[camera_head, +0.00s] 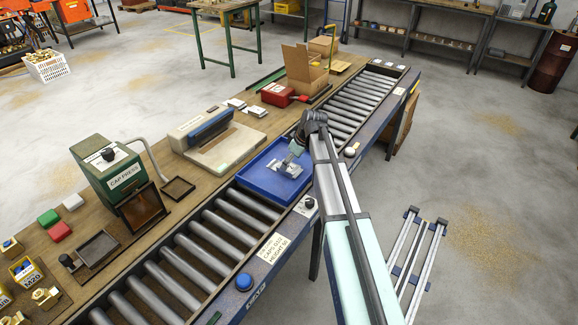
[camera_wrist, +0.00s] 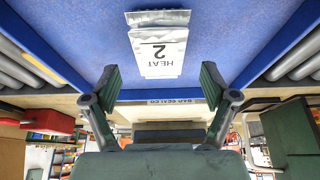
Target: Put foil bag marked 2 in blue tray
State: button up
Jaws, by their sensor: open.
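The foil bag marked 2 (camera_wrist: 158,50) is silver with a white label reading HEAT 2, upside down in the wrist view. It lies on the floor of the blue tray (camera_wrist: 75,40), near one wall. In the head view the blue tray (camera_head: 258,182) sits on the roller conveyor, with the small silver bag (camera_head: 290,171) inside. My gripper (camera_wrist: 160,88) is open, with nothing between its fingers. The fingers look apart from the bag. In the head view my gripper (camera_head: 294,151) is over the tray, partly hidden by my arm.
A bag sealer (camera_head: 218,145) stands on the bench beside the tray. A green cap press (camera_head: 108,175) is at the left. A red box (camera_head: 277,95) and an open cardboard box (camera_head: 303,70) are farther back. Bare rollers (camera_head: 215,235) lie on both sides of the tray.

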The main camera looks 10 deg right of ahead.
jog(key=b+v, duration=0.1)
jog(key=v, duration=0.7)
jog(key=shift+r, duration=0.4)
